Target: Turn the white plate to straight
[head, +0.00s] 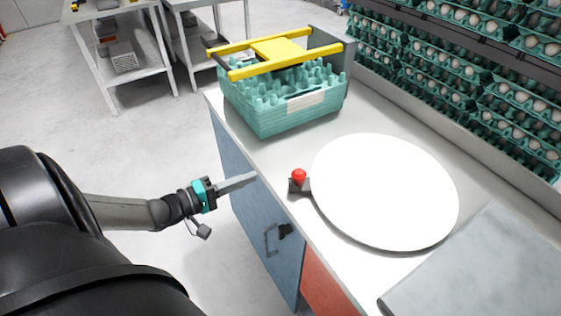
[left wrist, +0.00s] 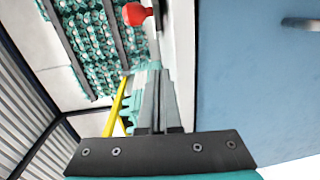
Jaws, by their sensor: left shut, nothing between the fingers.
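The white plate (head: 385,190) is a large round disc lying flat on the counter. A dark bracket with a red knob (head: 298,176) sits at its left edge, near the counter's front edge. The red knob also shows at the top of the left wrist view (left wrist: 136,14). My left gripper (head: 254,176) is shut and empty, in front of the counter edge and left of the knob, apart from it. Its closed fingers also show in the left wrist view (left wrist: 160,100). My right gripper is not in view.
A stack of teal egg trays (head: 290,115) with a yellow frame (head: 278,50) stands on the counter behind the plate. A grey slab (head: 490,265) lies at the near right. Racks of egg trays (head: 455,60) line the back. The blue cabinet front (head: 245,190) drops below the counter edge.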

